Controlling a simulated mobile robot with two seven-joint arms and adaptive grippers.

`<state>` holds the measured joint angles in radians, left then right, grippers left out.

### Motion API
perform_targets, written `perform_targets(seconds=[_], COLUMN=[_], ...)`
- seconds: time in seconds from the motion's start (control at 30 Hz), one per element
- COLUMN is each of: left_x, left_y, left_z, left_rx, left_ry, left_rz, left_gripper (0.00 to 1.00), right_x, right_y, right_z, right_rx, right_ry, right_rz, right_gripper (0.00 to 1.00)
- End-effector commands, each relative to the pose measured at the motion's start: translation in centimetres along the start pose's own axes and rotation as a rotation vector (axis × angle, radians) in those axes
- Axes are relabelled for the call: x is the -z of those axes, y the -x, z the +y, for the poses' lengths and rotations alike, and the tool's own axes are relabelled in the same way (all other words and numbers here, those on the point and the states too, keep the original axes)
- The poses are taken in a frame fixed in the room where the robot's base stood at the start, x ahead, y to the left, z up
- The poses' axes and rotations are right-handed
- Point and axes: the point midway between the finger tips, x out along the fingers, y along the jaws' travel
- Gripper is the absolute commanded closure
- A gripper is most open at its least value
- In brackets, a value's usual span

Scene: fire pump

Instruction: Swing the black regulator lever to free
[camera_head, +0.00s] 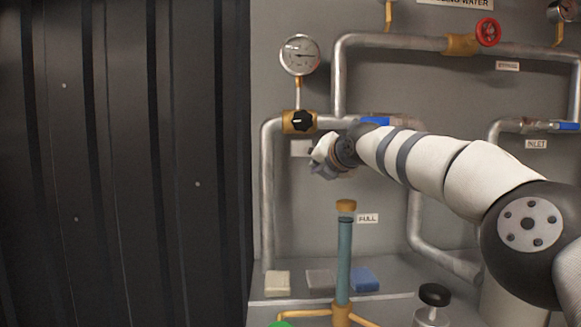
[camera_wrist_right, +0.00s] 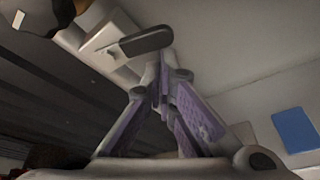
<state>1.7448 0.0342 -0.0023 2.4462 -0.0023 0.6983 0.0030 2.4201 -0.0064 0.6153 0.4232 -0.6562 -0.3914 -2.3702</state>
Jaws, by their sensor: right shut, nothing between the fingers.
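The black regulator lever (camera_head: 303,121) shows in the head view as a black knob-like piece on a brass body (camera_head: 287,122) below a round gauge (camera_head: 299,55). My right gripper (camera_head: 322,168) is just below and right of it, apart from it in this view. In the right wrist view its fingers (camera_wrist_right: 160,90) meet with nothing between them. A dark elongated piece (camera_wrist_right: 147,41) lies just beyond the fingertips there; I cannot tell what it is or whether they touch. My left gripper is not in view.
Grey pipes (camera_head: 268,200) run around the regulator. A blue handle (camera_head: 375,121) is behind my right arm. A teal column (camera_head: 343,260) with a brass top stands below the gripper. A dark ridged wall (camera_head: 120,160) fills the left side. Several blocks (camera_head: 277,283) lie on the ledge.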

Motion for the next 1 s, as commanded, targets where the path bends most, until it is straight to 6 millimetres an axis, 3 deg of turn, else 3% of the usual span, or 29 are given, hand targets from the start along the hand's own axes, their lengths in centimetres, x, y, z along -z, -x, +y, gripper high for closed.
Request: perform_targets(seconds=[0.27, 0.7, 1.0], left_x=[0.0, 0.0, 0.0], left_y=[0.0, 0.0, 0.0], left_z=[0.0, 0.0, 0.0], left_rx=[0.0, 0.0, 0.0], left_ry=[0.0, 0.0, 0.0], left_rz=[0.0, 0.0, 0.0], left_gripper=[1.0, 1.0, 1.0], right_x=[-0.1, -0.1, 0.0], right_y=[0.8, 6.7, 7.5], right_z=[0.4, 0.1, -0.1], right_rx=[0.0, -0.001, 0.0], right_ry=[0.008, 0.004, -0.001], right_rz=[-0.002, -0.001, 0.0], right_gripper=[1.0, 1.0, 1.0])
